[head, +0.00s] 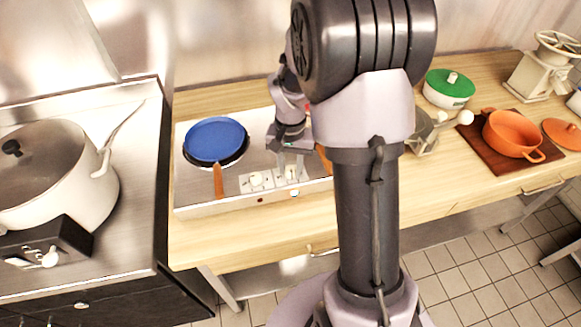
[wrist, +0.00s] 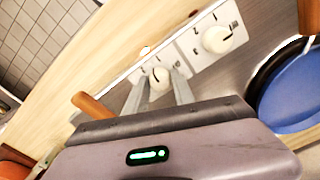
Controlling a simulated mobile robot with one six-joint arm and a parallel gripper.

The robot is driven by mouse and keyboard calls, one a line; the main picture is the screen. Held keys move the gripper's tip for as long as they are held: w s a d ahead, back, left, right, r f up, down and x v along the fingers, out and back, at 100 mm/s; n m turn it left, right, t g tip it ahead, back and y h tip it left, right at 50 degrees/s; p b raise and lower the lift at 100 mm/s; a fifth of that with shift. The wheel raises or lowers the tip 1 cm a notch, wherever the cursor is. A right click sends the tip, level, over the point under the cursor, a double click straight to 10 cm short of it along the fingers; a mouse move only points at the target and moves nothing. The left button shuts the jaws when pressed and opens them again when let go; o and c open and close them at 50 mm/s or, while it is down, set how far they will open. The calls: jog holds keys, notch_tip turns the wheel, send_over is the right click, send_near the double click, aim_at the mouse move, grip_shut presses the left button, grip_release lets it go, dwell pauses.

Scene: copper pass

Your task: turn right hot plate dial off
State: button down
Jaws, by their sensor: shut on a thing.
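The hot plate (head: 190,198) is a steel two-burner unit on the wooden counter, with two white dials on its front panel. The right dial (wrist: 158,79) sits between the fingers of my gripper (wrist: 160,84) in the wrist view. My gripper (head: 291,166) reaches down to the panel in the head view and is shut on this dial. The left dial (wrist: 218,40) is free; it also shows in the head view (head: 257,180). A dark mark shows on the right dial, but its exact setting is hard to read. My arm hides the right burner.
A blue pan (head: 215,139) sits on the left burner, its wooden handle pointing forward. Another wooden handle (wrist: 92,106) is close beside my gripper. A large pot (head: 60,175) stands left. An orange pot (head: 512,135) and green-lidded pot (head: 449,85) stand right.

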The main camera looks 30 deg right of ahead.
jog(key=m+b, duration=0.1)
jog(key=m, duration=0.3)
jog(key=shift+m, duration=0.3)
jog(key=m+b, duration=0.2)
jog(key=m, duration=0.2)
jog(key=shift+m, duration=0.3)
jog(key=m+b, duration=0.1)
jog(key=m, duration=0.3)
jog(key=shift+m+b, duration=0.95)
jog(key=shift+m, duration=1.45)
jog(key=c, duration=1.1)
grip_release()
jog(key=shift+o, duration=0.2)
